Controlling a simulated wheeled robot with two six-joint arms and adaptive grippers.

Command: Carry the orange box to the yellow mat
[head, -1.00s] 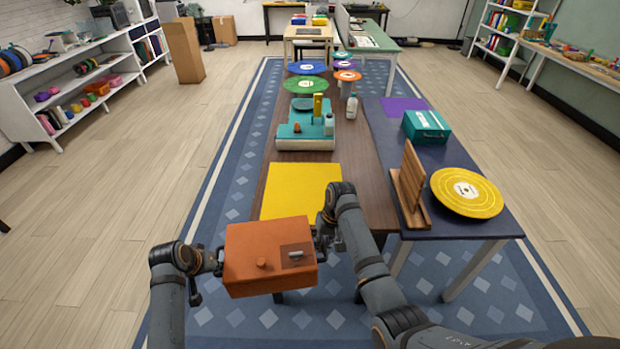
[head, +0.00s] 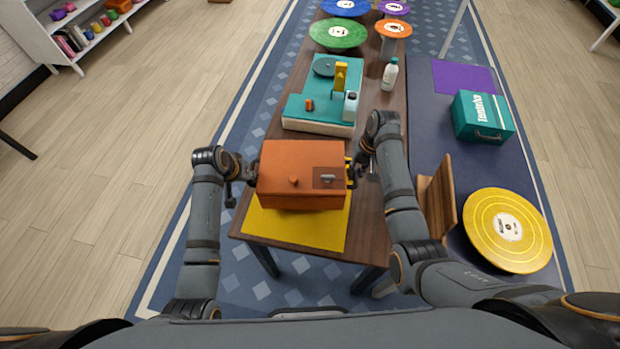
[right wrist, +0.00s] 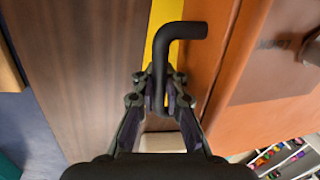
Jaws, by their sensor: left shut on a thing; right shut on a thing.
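The orange box (head: 300,165) is between my two grippers in the head view, above the yellow mat (head: 330,236) on the brown table. I cannot tell whether its underside touches the mat. My left gripper (head: 247,170) is shut on the box's left side; the grip itself is small and partly hidden. My right gripper (head: 358,168) is shut on a black handle at the box's right side. In the right wrist view the right gripper's fingers (right wrist: 160,100) close around this handle (right wrist: 175,40), beside the orange box (right wrist: 245,70).
A teal machine (head: 310,108) stands just behind the box on the brown table (head: 375,215). A white bottle (head: 389,75) and round discs are further back. On the dark table at right are a wooden stand (head: 436,200), a yellow disc (head: 507,230) and a teal box (head: 483,118).

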